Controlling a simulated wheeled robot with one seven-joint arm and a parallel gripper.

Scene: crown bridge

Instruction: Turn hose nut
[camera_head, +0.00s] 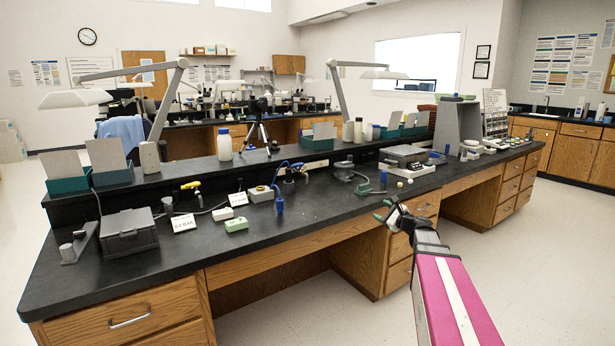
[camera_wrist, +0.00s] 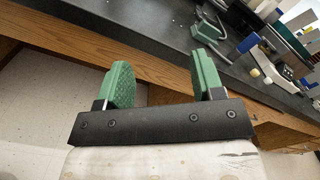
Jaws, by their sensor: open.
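My gripper (camera_head: 385,212) is at the bench's front edge in the head view, its green fingers apart. In the wrist view my gripper (camera_wrist: 162,80) is open with nothing between the fingers, over the wooden bench front and floor. No part can be clearly made out as a hose nut. Candidates stand well left of my gripper: a yellow-handled fitting (camera_head: 190,185) with a grey hose, beside a white card (camera_head: 184,223) that seems to read 0.5 BAR, and a blue hose with a blue end piece (camera_head: 279,203) on the bench.
The black bench top (camera_head: 330,213) is bare toward its front edge. A grey box (camera_head: 128,233) stands at the left, a green-and-white block (camera_head: 236,225) mid-left. A green bracket (camera_head: 364,188) stands near my gripper. A raised shelf with lamps runs behind.

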